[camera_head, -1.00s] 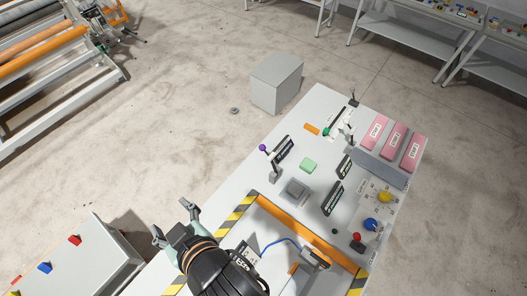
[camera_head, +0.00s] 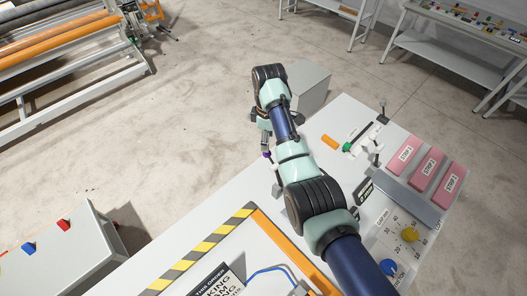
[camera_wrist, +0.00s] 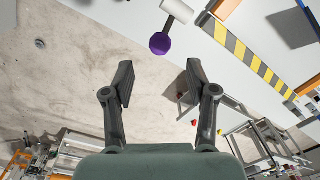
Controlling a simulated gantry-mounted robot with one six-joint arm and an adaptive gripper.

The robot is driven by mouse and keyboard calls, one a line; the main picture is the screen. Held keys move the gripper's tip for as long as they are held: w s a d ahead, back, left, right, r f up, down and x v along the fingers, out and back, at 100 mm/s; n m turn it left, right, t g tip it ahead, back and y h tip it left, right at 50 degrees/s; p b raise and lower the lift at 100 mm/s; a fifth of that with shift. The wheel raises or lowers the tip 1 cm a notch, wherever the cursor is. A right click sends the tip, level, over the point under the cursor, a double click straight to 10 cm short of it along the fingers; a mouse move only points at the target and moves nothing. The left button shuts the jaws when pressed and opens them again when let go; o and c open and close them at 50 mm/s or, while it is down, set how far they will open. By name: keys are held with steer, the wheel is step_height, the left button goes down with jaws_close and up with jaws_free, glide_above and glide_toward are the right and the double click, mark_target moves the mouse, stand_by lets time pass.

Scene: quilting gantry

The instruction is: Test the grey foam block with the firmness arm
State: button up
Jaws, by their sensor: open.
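A lever with a purple knob (camera_head: 267,155), which I take to be the firmness arm, stands at the table's left edge. In the head view my gripper (camera_head: 265,138) is close to the knob, partly hidden by my wrist. The grey foam block is not visible now; my arm covers the middle of the table.
A grey box (camera_head: 313,88) stands on the floor behind the table. Yellow and blue knobs (camera_head: 410,235) are at the right. Striped tape (camera_head: 205,250) edges the front area.

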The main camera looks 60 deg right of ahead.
mark_target(274, 170)
steer(key=f, duration=0.6)
steer(key=shift+a+f, duration=0.2)
steer(key=shift+f, duration=0.2)
jaws_close()
